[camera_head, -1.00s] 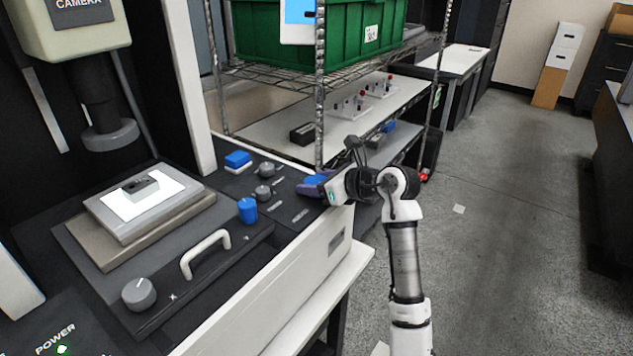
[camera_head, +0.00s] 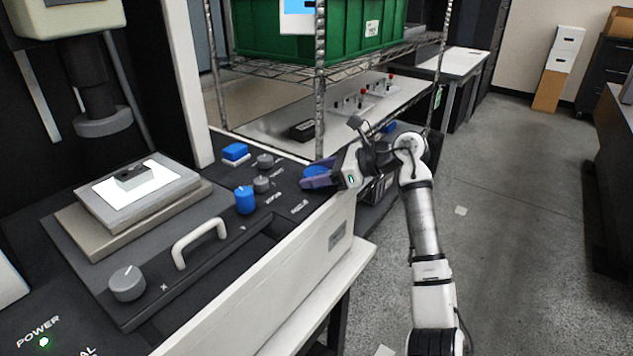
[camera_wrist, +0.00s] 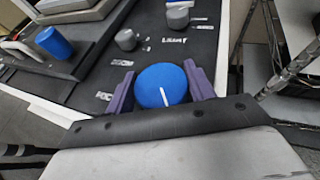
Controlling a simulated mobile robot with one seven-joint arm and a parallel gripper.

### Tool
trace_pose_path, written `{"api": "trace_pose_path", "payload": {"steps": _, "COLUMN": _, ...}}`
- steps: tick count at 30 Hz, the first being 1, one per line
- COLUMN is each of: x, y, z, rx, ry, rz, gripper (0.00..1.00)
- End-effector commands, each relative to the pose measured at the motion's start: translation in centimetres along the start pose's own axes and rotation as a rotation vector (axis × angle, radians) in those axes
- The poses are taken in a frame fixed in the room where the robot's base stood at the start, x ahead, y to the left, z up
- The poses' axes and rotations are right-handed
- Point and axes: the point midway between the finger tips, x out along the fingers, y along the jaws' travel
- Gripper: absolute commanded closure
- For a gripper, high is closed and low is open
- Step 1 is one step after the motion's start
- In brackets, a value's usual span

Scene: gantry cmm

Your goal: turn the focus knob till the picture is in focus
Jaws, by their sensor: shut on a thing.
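My gripper (camera_head: 318,178) is at the right rear of the machine's dark control panel (camera_head: 282,212). Its purple fingers are shut on the sides of a round blue knob (camera_head: 316,171). In the wrist view the same blue knob (camera_wrist: 161,86) sits between the two fingers (camera_wrist: 162,90), with a white pointer line running almost straight down the picture. The labels near it are too blurred to read, so I cannot tell by name that it is the focus knob.
On the panel are another blue knob (camera_head: 245,200), grey knobs (camera_head: 262,184) (camera_head: 127,283), a blue block (camera_head: 235,152) and a pale handle (camera_head: 200,241). The stage (camera_head: 138,192) is at left under the camera column. A wire shelf (camera_head: 330,70) stands close behind my gripper.

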Motion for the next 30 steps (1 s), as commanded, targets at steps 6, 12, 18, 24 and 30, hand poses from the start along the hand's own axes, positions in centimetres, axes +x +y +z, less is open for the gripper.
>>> {"api": "trace_pose_path", "payload": {"steps": 6, "x": 0.03, "y": -0.10, "z": -0.06, "rx": -0.064, "ry": 0.001, "rz": 0.154, "gripper": 0.69}}
{"api": "trace_pose_path", "payload": {"steps": 12, "x": -0.02, "y": -0.05, "z": 0.05, "rx": -0.108, "ry": 0.000, "rz": 0.260, "gripper": 0.69}}
{"api": "trace_pose_path", "payload": {"steps": 18, "x": -0.04, "y": -0.02, "z": 0.04, "rx": -0.133, "ry": 0.000, "rz": 0.322, "gripper": 0.69}}
{"api": "trace_pose_path", "payload": {"steps": 24, "x": -0.07, "y": 0.00, "z": 0.09, "rx": -0.144, "ry": 0.000, "rz": 0.344, "gripper": 0.69}}
{"api": "trace_pose_path", "payload": {"steps": 30, "x": -0.07, "y": 0.01, "z": 0.08, "rx": -0.145, "ry": 0.000, "rz": 0.346, "gripper": 0.69}}
